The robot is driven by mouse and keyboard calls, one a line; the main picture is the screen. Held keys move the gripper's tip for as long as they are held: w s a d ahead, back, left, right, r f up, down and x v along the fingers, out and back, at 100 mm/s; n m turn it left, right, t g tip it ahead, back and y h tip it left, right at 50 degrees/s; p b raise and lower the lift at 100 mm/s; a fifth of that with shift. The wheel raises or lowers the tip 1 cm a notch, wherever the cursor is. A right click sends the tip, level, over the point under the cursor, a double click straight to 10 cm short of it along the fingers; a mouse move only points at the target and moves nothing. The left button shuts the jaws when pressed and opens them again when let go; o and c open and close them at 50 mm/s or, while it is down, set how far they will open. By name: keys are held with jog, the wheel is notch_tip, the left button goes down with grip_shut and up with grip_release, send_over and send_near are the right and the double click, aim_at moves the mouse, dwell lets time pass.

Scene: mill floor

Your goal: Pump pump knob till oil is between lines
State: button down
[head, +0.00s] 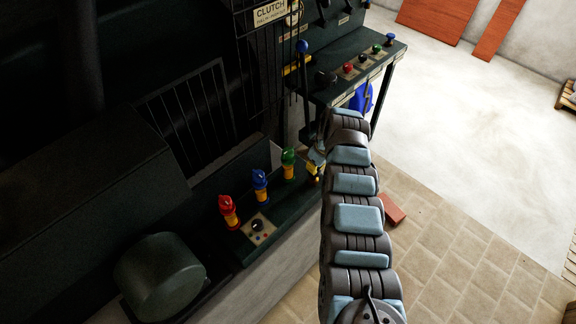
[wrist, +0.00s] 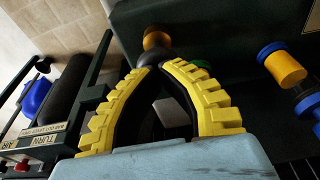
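My gripper (wrist: 157,68) has two curved, ridged yellow fingers with dark inner sides in the wrist view. Their tips come close together at the near side of a round dark knob (wrist: 150,55). An orange-brown round part (wrist: 156,38) sits just beyond that knob. I cannot tell whether the tips hold the knob or only stand against it. In the head view my arm reaches down to the dark machine ledge (head: 297,200), and the arm hides most of my gripper. I cannot make out an oil level or its lines in either view.
Red (head: 229,212), blue (head: 260,186) and green (head: 288,163) topped yellow fittings stand along the ledge. A small button panel (head: 258,228) lies beside them. A control shelf (head: 362,62) with coloured knobs stands beyond my arm. Tiled floor (head: 450,240) is open at right.

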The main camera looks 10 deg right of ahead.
jog(key=shift+r+p, duration=1)
jog(key=shift+r, duration=0.6)
jog(key=shift+f, duration=0.25)
jog(key=shift+f+b, duration=2.05)
jog(key=shift+f, duration=0.5)
jog(key=shift+r+p, duration=1.75)
jog(key=shift+r, duration=1.1)
jog(key=shift+f, duration=0.15)
